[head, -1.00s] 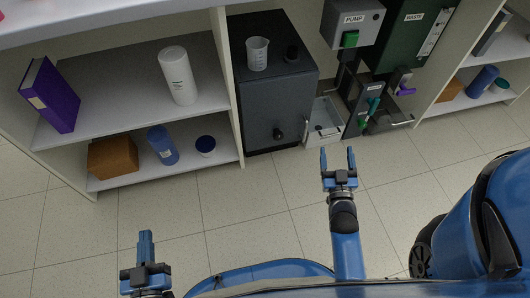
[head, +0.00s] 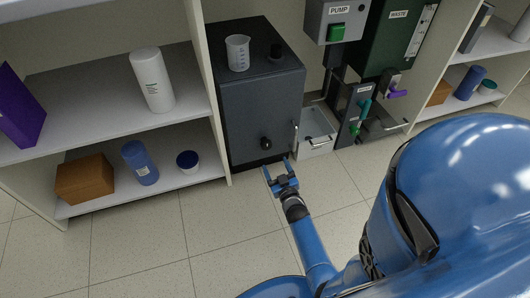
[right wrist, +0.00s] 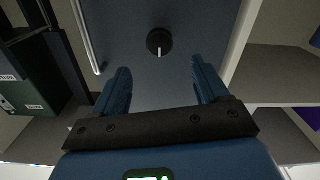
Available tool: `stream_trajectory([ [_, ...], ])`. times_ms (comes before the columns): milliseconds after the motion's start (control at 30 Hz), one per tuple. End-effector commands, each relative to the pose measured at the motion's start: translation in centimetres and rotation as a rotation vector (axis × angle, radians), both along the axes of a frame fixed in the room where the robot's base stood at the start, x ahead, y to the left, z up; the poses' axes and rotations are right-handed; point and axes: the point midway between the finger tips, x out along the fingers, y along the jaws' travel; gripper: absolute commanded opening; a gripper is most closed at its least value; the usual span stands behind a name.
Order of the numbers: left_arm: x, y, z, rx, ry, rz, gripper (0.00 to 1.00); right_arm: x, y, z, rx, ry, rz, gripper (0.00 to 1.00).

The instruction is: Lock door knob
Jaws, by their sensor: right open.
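The door knob (head: 266,143) is a small black round knob on the front of a dark grey cabinet (head: 245,110). In the right wrist view the knob (right wrist: 159,42) shows a white mark pointing down in the picture. My right gripper (head: 276,167) is open and empty, just below the knob in the head view. In the right wrist view the knob lies ahead of the gap between its fingers (right wrist: 160,75), apart from them. The cabinet door looks shut. My left gripper is not in view.
A vertical bar handle (head: 295,136) is on the door's right edge. A shelf (head: 115,121) stands left. A metal tray (head: 316,143) and a pump box (head: 334,20) are right. Floor in front is clear.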

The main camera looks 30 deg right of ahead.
Motion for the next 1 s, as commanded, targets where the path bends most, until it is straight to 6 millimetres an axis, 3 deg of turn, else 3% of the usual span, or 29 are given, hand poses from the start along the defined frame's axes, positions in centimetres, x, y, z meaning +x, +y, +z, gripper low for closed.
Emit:
stream_trajectory([
  [300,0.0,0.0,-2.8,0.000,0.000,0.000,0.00,5.1,-1.2,-0.3,-0.002,-0.003,0.001,0.74],
  [500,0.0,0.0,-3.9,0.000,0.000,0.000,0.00,7.4,-1.8,-0.2,-0.001,-0.002,0.000,0.74],
  [1000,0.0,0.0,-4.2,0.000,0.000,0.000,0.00,8.5,-2.0,0.0,0.000,0.000,0.000,0.74],
])
